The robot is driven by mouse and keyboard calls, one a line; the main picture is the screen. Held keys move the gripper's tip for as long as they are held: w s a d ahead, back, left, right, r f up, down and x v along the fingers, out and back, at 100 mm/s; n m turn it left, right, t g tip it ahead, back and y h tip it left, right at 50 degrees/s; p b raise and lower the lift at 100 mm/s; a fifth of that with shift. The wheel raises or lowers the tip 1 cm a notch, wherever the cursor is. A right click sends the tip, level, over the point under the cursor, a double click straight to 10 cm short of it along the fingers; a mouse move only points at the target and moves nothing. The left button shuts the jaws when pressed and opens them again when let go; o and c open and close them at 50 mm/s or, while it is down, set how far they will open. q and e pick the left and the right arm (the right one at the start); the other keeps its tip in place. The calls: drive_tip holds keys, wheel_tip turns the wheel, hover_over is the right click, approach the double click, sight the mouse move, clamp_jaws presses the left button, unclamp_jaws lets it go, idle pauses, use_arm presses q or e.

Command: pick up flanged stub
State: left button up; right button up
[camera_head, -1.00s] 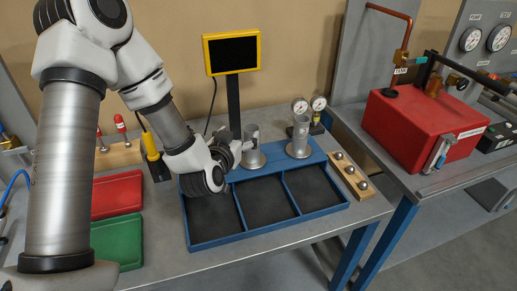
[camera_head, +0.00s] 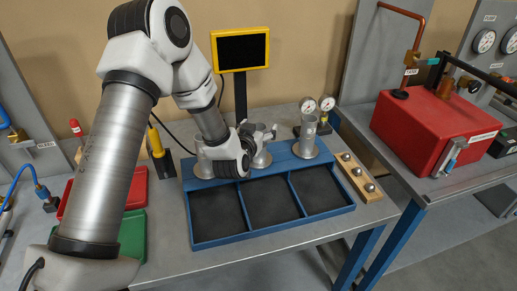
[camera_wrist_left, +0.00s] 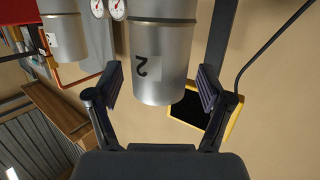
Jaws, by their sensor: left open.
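Three grey metal flanged stubs stand upright along the back of the blue tray (camera_head: 247,232). The left stub (camera_head: 203,165) is partly covered by my arm. The middle stub (camera_head: 262,160) is partly behind my left gripper (camera_head: 262,131). The right stub (camera_head: 308,140) stands clear. In the left wrist view my left gripper (camera_wrist_left: 160,88) is open, with a finger on each side of a stub marked 2 (camera_wrist_left: 160,45). Gaps show between fingers and stub. Another labelled stub (camera_wrist_left: 64,40) is at the upper left there. My right gripper is not in view.
The tray's three front compartments are empty. A yellow-framed screen (camera_head: 241,48) stands behind. Red and green trays (camera_head: 132,236) lie left, partly behind my arm. A red box (camera_head: 437,126) stands on the right bench.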

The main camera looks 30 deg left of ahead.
use_arm(q)
clamp_jaws()
drive_tip(key=shift+r, duration=0.1)
drive_tip(key=shift+r, duration=0.1)
